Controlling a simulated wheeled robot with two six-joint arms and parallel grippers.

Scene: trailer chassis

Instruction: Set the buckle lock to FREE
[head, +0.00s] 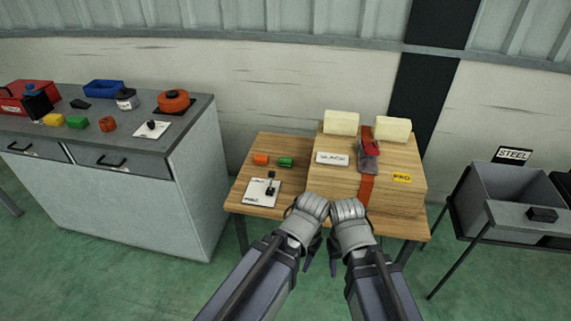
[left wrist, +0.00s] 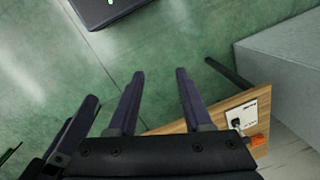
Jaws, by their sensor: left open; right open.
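A white plate (head: 262,193) with a small black lever (head: 270,188) lies on the left part of the wooden table. Its printed words are too small to read surely. The plate also shows in the left wrist view (left wrist: 241,115). A red and grey buckle (head: 369,152) sits on an orange strap (head: 366,190) over a wooden block (head: 400,185). My left gripper (left wrist: 160,75) is open and empty, its fingers over the floor off the table's edge. My right gripper (head: 333,258) is beside it in front of the table, open; its fingers are partly hidden. Neither touches the plate.
An orange block (head: 261,159) and a green block (head: 286,162) lie behind the plate. A SLACK label (head: 332,158) and cream pads (head: 341,122) are on the wooden block. A grey cabinet (head: 150,190) stands left, a STEEL bin (head: 510,185) right.

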